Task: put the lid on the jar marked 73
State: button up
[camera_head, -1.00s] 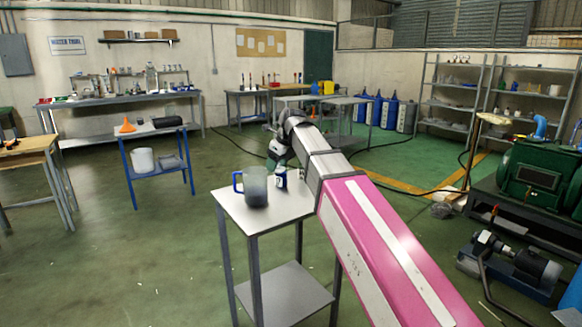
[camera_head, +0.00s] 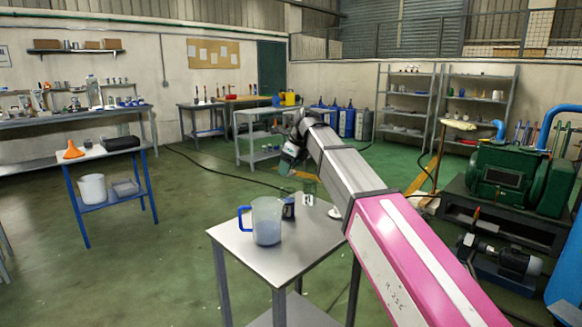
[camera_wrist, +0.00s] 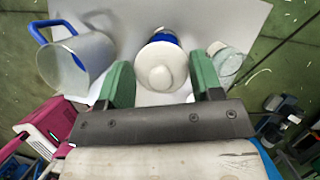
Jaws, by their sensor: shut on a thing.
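My gripper (camera_wrist: 160,68) shows in the wrist view with its two green fingers on either side of a white round lid (camera_wrist: 160,77) with a raised knob, shut on it. Behind the lid a blue part (camera_wrist: 164,37) shows; whether it touches the lid I cannot tell. In the head view a small dark blue jar with a pale label (camera_head: 288,209) stands on the grey table. A clear glass jar (camera_head: 308,191) stands behind it and shows right of the fingers in the wrist view (camera_wrist: 229,63). No number is readable.
A clear jug with a blue handle (camera_head: 266,221) stands on the small grey table (camera_head: 245,250), left of the dark blue jar. It is close to the left finger in the wrist view (camera_wrist: 85,58). A green machine (camera_head: 520,165) stands at the right. Open floor lies left of the table.

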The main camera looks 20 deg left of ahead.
jog(key=shift+f, duration=2.65)
jog(key=shift+f, duration=0.5)
dwell(0.5)
jog(key=o, duration=1.2)
jog(key=shift+c, duration=0.2)
jog(key=shift+r, duration=0.15)
jog(key=shift+r, duration=3.35)
jog(key=shift+s, duration=0.1)
